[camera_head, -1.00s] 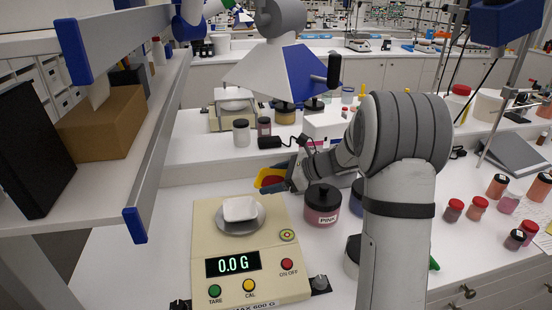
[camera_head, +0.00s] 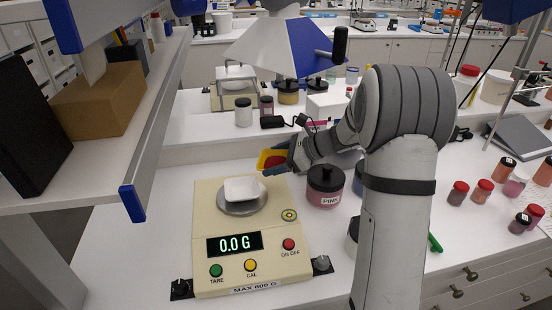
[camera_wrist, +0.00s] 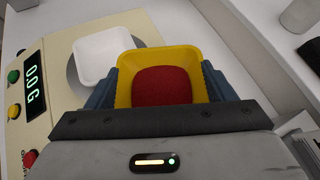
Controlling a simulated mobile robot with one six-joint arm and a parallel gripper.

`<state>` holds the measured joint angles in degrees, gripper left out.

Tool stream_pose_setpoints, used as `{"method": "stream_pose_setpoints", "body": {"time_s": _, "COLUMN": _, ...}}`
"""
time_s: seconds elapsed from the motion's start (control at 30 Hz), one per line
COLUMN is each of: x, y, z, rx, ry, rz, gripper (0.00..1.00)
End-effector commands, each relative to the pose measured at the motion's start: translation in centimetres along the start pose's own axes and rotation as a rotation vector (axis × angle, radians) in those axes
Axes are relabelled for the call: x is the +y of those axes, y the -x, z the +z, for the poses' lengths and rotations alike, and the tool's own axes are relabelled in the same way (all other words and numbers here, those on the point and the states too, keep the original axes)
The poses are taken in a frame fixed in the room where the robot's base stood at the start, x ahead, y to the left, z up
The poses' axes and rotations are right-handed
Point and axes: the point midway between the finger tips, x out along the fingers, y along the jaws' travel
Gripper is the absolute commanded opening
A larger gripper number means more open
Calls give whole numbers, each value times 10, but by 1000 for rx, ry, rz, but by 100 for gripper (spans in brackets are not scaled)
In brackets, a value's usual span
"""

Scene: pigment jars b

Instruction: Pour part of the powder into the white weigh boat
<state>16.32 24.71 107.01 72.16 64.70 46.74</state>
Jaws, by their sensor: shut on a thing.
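The white weigh boat (camera_head: 241,188) sits on the round pan of the cream balance (camera_head: 205,274), whose display reads 0.0 G. The weigh boat also shows in the wrist view (camera_wrist: 100,52). My gripper (camera_head: 274,166) is shut on a yellow boat (camera_wrist: 125,66), with blue fingers on both its sides. Red powder (camera_wrist: 162,86) lies in the yellow boat, which looks roughly level. The yellow boat is up and to the right of the white weigh boat in the head view, close to it but apart. The white weigh boat looks empty.
A dark-lidded jar labelled PINK (camera_head: 325,188) stands right of the balance. A shelf with a cardboard box (camera_head: 100,98) overhangs the left. Several red-lidded jars (camera_head: 484,190) stand at the right. The bench front left of the balance is clear.

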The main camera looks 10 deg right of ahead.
Motion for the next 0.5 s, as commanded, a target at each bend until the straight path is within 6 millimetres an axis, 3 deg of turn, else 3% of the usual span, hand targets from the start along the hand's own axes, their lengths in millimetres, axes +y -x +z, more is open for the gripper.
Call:
{"method": "stream_pose_setpoints", "body": {"time_s": 0.33, "x": 8, "y": -14, "z": -12, "rx": 54, "ry": 52, "rz": -21, "gripper": 55}}
{"method": "stream_pose_setpoints", "body": {"time_s": 0.5, "x": 13, "y": -15, "z": -2, "rx": 104, "ry": 101, "rz": -38, "gripper": 55}}
